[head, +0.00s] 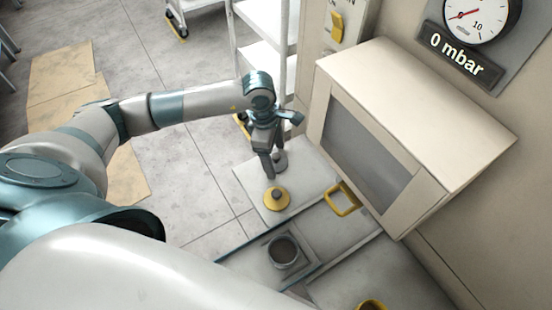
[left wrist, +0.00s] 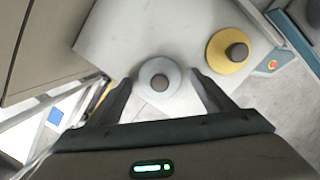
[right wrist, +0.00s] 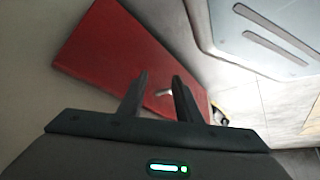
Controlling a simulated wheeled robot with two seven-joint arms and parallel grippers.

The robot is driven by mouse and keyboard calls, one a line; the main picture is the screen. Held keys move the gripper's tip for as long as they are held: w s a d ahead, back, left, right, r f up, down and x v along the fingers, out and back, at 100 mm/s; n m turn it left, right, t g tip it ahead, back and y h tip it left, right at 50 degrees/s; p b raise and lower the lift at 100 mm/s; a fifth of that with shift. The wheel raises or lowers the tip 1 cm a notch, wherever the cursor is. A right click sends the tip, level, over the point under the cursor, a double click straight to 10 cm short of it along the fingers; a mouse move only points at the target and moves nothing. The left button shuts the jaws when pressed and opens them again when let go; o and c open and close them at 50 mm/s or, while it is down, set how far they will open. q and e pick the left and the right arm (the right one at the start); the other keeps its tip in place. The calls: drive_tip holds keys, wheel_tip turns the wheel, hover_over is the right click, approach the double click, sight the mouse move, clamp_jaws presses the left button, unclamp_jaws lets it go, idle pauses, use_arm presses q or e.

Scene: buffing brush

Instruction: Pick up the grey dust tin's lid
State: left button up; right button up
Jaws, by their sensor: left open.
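The grey lid (left wrist: 159,80), a round disc with a darker knob, lies on a pale board. It also shows in the head view (head: 280,161), partly hidden by my gripper. My left gripper (left wrist: 162,84) is open above it, with one finger on each side of the lid and nothing held. In the head view the left gripper (head: 275,163) points down over the board. A grey tin (head: 284,252) with an open top stands nearer me. My right gripper (right wrist: 160,76) shows only in the right wrist view, with its fingers a little apart.
A yellow lid (head: 277,199) with a grey knob lies close beside the grey one on the board (head: 248,177). A white shelf rack (head: 265,55) stands behind. A red surface (right wrist: 110,60) is near my right gripper.

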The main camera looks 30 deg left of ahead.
sight(275, 156)
idle(0.4)
use_arm(q)
drive_tip(key=c, duration=1.1)
